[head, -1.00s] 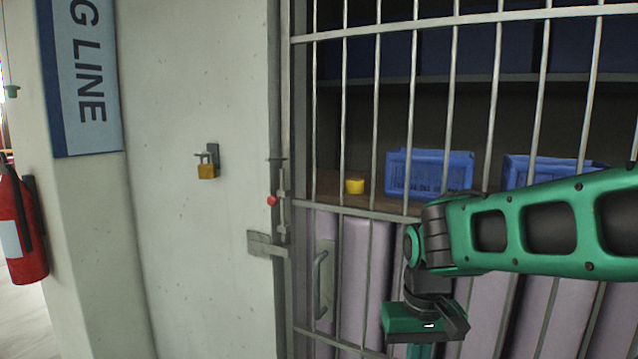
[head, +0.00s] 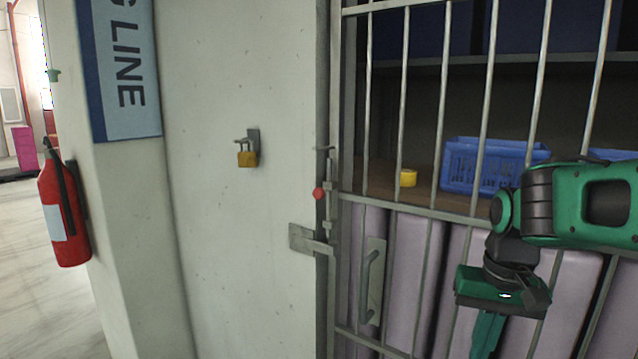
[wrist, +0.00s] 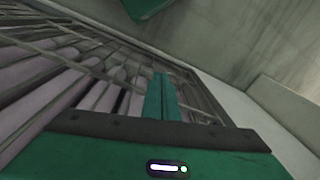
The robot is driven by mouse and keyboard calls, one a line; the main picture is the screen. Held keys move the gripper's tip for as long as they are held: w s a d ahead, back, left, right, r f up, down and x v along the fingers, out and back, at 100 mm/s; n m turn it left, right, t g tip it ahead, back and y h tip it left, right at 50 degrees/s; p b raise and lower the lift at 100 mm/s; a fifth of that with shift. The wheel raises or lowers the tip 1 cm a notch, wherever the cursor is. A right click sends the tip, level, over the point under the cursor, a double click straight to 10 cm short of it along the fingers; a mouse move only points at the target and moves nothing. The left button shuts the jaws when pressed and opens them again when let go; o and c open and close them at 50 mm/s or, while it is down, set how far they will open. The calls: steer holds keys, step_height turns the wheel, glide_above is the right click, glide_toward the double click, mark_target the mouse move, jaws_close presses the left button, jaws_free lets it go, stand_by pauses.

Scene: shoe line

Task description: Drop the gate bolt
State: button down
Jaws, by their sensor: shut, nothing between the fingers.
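The gate bolt (head: 330,205) is a thin upright grey metal rod on the left edge of the barred gate (head: 435,130). A red knob (head: 319,193) sticks out to its left, about halfway along it. A flat metal plate (head: 308,240) sits at its lower end, bridging wall and gate edge. My gripper (head: 486,335) is green, shut and empty, pointing down in front of the bars, to the right of and lower than the bolt and apart from it. In the wrist view its closed fingers (wrist: 160,97) show with bars behind; I cannot make out the bolt there.
A gate handle (head: 370,285) is between the bolt and my gripper. A brass padlock (head: 247,157) hangs on the wall to the left. Behind the bars are a yellow object (head: 408,178) and blue crates (head: 485,165). A fire extinguisher (head: 62,210) hangs at far left.

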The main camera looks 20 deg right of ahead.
mark_target(320, 190)
steer(key=w+a+r+m+t, duration=0.1)
steer(key=w+a+r+m, duration=0.1)
steer(key=w+r, duration=0.65)
steer(key=w+a+r+m+t, duration=0.2)
steer(key=w+r, duration=0.5)
steer(key=w, duration=0.2)
steer(key=w+a+r+m, duration=0.1)
steer(key=w+a+r, duration=0.2)
steer(key=r, duration=0.3)
steer(key=w+a+r+m+t, duration=0.1)
steer(key=w+a+r, duration=0.2)
steer(key=r, duration=0.3)
steer(key=w+a+r+m+t+y, duration=0.1)
steer(key=w+a+r+m, duration=0.1)
steer(key=w+a+r, duration=0.2)
step_height(320, 190, up, 3)
steer(key=shift+w+r, duration=0.1)
steer(key=shift+w, duration=0.35)
steer(key=shift+a, duration=0.1)
steer(key=x, duration=1.4)
step_height(320, 190, down, 5)
steer(key=shift+f, duration=0.1)
